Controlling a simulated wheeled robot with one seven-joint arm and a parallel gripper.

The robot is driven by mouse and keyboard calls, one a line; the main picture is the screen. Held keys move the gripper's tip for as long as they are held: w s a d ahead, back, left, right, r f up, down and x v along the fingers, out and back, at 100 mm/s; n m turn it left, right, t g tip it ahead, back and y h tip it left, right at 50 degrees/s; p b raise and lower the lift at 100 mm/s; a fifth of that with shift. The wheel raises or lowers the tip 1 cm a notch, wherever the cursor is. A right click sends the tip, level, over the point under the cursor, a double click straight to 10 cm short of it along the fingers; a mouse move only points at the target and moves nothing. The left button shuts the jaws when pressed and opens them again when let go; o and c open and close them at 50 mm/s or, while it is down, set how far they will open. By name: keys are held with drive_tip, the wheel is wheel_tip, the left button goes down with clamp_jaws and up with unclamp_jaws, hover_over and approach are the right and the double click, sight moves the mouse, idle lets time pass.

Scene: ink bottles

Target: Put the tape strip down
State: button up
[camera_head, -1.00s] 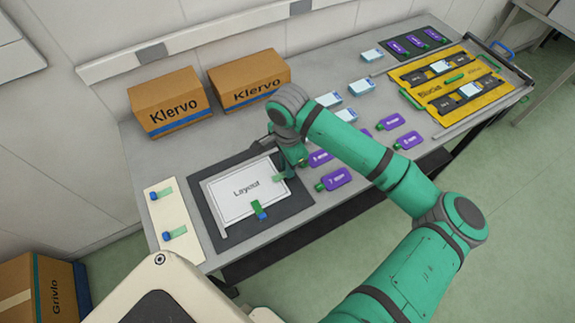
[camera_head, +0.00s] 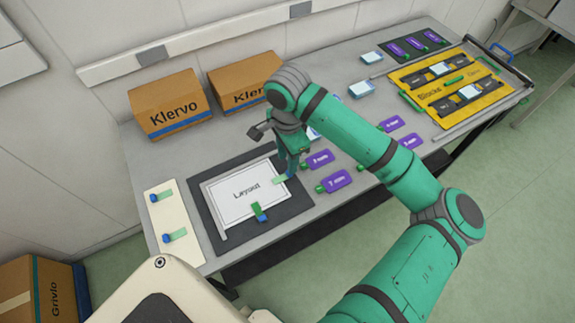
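A white sheet marked "Layout" (camera_head: 240,195) lies on a dark mat (camera_head: 221,241) on the table. A green tape strip (camera_head: 281,179) is at the sheet's right edge. My gripper (camera_head: 291,173) points down right beside this strip, at its upper right end. The fingertips are small and partly hidden, so I cannot tell whether they grip the strip or are apart from it. A second green strip with a blue end (camera_head: 259,211) lies across the sheet's lower edge. Two more green strips with blue ends, an upper one (camera_head: 161,195) and a lower one (camera_head: 175,235), lie on a cream board (camera_head: 165,213).
Two Klervo cartons, left (camera_head: 169,104) and right (camera_head: 244,84), stand at the table's back. Purple tags (camera_head: 338,179) with green ends lie right of the mat, partly behind my arm. Pale blue-white boxes (camera_head: 361,90) and a yellow board (camera_head: 411,77) are farther right.

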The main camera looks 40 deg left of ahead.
wheel_tip(320, 180, up, 6)
drive_tip(key=shift+r, duration=0.25)
idle(0.6)
